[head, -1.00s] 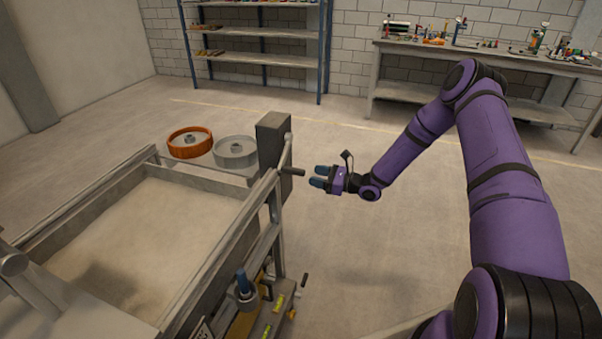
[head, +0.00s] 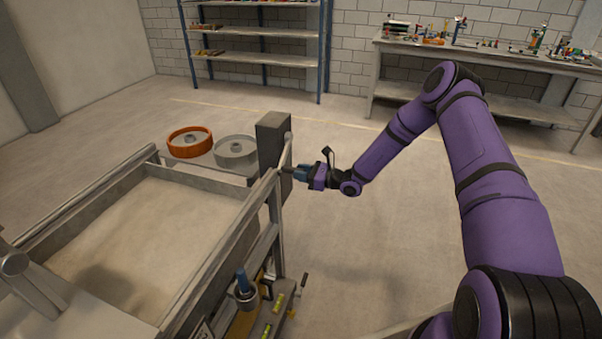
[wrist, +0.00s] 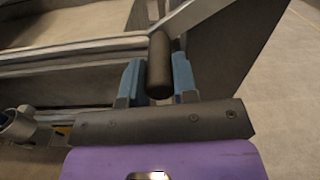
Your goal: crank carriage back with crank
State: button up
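The crank is mounted on a dark grey upright housing (head: 272,143) at the right back corner of the sandbed frame. Its dark cylindrical handle (wrist: 160,68) points out toward my gripper. My gripper (head: 297,172) is at the handle, and its fingers (wrist: 159,80) lie on both sides of it. Both blue fingers appear to press against the handle, so my gripper looks shut on it. The carriage (head: 28,292) is a grey body with a round bar at the lower left, over the sand tray. The gripper and the post hide part of the crank in the head view.
The sand tray (head: 218,183) fills the left. A blue-handled tool (head: 243,283) stands on the near right side. Clear floor (head: 400,240) lies right of the frame.

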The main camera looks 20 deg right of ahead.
jog(key=shift+s+r, duration=0.1)
jog(key=shift+r, duration=0.05)
grip_shut()
jog(key=shift+s+a+r+m, duration=0.2)
jog(key=shift+r+m, duration=0.4)
jog(key=shift+m, duration=0.05)
jog(key=shift+s+a+r+m, duration=0.15)
jog(key=shift+r+m, duration=0.4)
jog(key=shift+m, duration=0.1)
notch_tip(320, 180, up, 12)
jog(key=w+d+m, duration=0.1)
jog(key=w+m, duration=0.1)
jog(key=m, duration=0.7)
jog(key=shift+d, duration=0.25)
jog(key=shift+w, duration=0.1)
jog(key=o, duration=1)
grip_release()
jog(key=shift+c, duration=0.2)
